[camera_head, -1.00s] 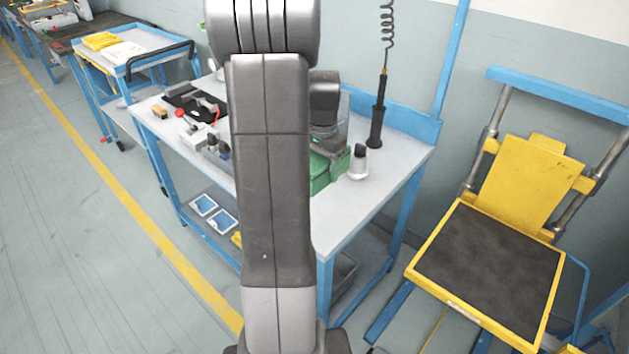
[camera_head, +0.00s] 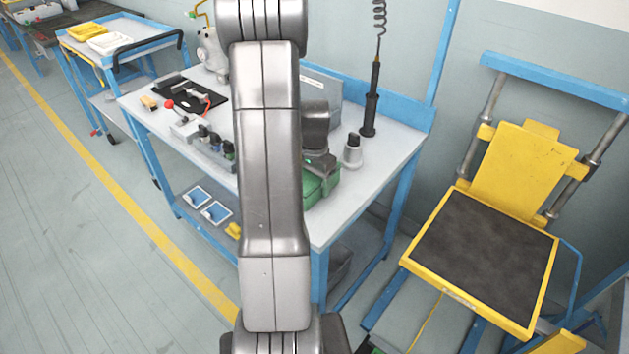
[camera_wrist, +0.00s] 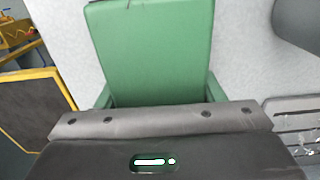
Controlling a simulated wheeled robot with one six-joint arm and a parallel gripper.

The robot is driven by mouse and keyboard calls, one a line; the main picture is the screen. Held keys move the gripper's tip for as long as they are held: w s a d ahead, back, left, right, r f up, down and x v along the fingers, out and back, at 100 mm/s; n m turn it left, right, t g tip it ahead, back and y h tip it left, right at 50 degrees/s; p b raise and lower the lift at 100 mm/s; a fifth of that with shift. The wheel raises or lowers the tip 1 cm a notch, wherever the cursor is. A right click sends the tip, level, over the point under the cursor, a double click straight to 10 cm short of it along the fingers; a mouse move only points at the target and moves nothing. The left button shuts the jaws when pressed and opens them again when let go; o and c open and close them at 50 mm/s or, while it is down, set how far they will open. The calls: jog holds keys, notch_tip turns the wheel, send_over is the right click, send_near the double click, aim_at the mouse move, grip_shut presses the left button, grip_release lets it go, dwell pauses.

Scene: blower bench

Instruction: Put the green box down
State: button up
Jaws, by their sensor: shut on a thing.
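The green box (camera_head: 321,186) is at the right part of the blue-framed workbench (camera_head: 350,205), partly hidden behind my arm in the head view. In the wrist view the green box (camera_wrist: 150,50) fills the upper middle, directly in front of my gripper. My gripper (camera_head: 320,163) is shut on the green box, seen from above it in the head view. The fingertips are hidden in both views. Whether the box's underside touches the bench top cannot be told.
A grey-white cylinder with a dark top (camera_head: 352,152) stands close right of the box. A black hanging tool (camera_head: 371,100) is behind it. Small fixtures (camera_head: 215,142) and a black mat (camera_head: 188,95) lie to the left.

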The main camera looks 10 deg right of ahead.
jog(key=shift+r, duration=0.1)
jog(key=o, duration=1.5)
notch_tip(320, 180, up, 12)
